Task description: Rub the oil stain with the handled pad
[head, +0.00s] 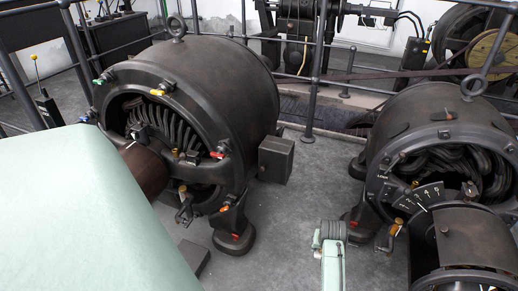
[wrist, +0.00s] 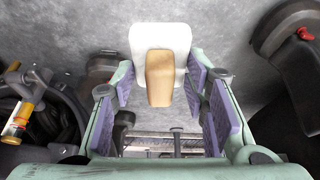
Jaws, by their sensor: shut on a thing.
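The handled pad shows in the wrist view, with a white pad (wrist: 176,38) and a tan block handle (wrist: 159,80). My gripper (wrist: 160,88) has green fingers with purple inner faces on both sides of the handle, and it is shut on the handled pad. The white pad sits beyond the fingertips, over grey floor. I cannot tell whether it touches the floor. I cannot make out the oil stain in either view. The gripper and pad do not show clearly in the head view.
A large dark dynamo (head: 215,85) stands left and another dynamo (head: 440,110) right, with grey floor (head: 290,225) between them. A small dark box (head: 276,159) juts from the left dynamo. Railings (head: 318,70) run behind. Dark machine parts flank the gripper in the wrist view.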

